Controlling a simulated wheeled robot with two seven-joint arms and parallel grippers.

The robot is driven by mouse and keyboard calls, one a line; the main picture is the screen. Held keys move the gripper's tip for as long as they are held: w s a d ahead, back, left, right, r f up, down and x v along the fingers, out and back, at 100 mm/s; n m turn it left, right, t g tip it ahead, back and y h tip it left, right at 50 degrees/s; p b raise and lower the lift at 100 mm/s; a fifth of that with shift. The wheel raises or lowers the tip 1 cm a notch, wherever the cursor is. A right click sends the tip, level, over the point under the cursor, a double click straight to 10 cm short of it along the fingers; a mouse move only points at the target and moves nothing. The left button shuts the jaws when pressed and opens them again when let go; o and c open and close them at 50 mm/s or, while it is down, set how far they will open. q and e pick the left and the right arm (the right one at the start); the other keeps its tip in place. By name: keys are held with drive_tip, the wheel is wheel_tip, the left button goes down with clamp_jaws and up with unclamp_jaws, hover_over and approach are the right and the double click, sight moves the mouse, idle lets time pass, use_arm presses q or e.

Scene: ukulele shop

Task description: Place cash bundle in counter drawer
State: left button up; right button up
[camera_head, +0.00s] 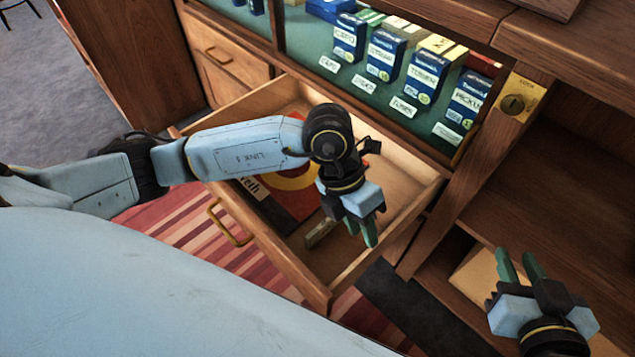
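The counter drawer (270,250) is pulled open, with a brass handle on its front. A small pale green-beige bundle (321,234), which looks like the cash bundle, lies in the drawer near its front wall. My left gripper (361,231) hangs over the drawer just right of the bundle, fingers pointing down. Its fingertips look slightly apart, with nothing seen between them. My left forearm crosses over the drawer and hides part of its inside. My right gripper (520,264) is at the lower right by the open shelf, its fingers apart and empty.
A red and yellow printed item (292,190) lies in the drawer. A glass case with several blue boxes (385,50) is behind. A brass lock plate (520,97) sits on the post at right. A shelf compartment (555,220) is beside it. A striped rug (175,235) covers the floor.

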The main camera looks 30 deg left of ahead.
use_arm(q)
drive_tip(key=s+d+r+g+h, duration=0.2)
drive_tip(key=s+d+r+h, duration=0.4)
drive_tip(key=d+r+h, duration=0.4)
drive_tip(key=w+r+n+t+h, duration=0.4)
drive_tip(key=r+n+t+h, duration=0.45)
drive_tip(key=r+n, duration=0.4)
drive_tip(key=w+a+f+n+t+y, duration=0.1)
drive_tip(key=w+a+n+t+y, duration=0.2)
drive_tip(key=a+n+t+y, duration=0.5)
drive_tip(key=w+a+f+n+t+y, duration=0.1)
drive_tip(key=w+a+n+t+y, duration=0.45)
drive_tip(key=n, duration=0.55)
drive_tip(key=s+a+f+n+g+y, duration=0.2)
drive_tip(key=s+a+f+n+y, duration=0.1)
drive_tip(key=f, duration=0.3)
drive_tip(key=s+a+f+n+g+y, duration=0.2)
drive_tip(key=s+f+n+g+y, duration=0.1)
drive_tip(key=f, duration=0.4)
drive_tip(key=shift+a+f+n+y, duration=0.3)
drive_tip(key=shift+a+n, duration=0.1)
drive_tip(key=shift+n, duration=0.05)
drive_tip(key=shift+s, duration=0.1)
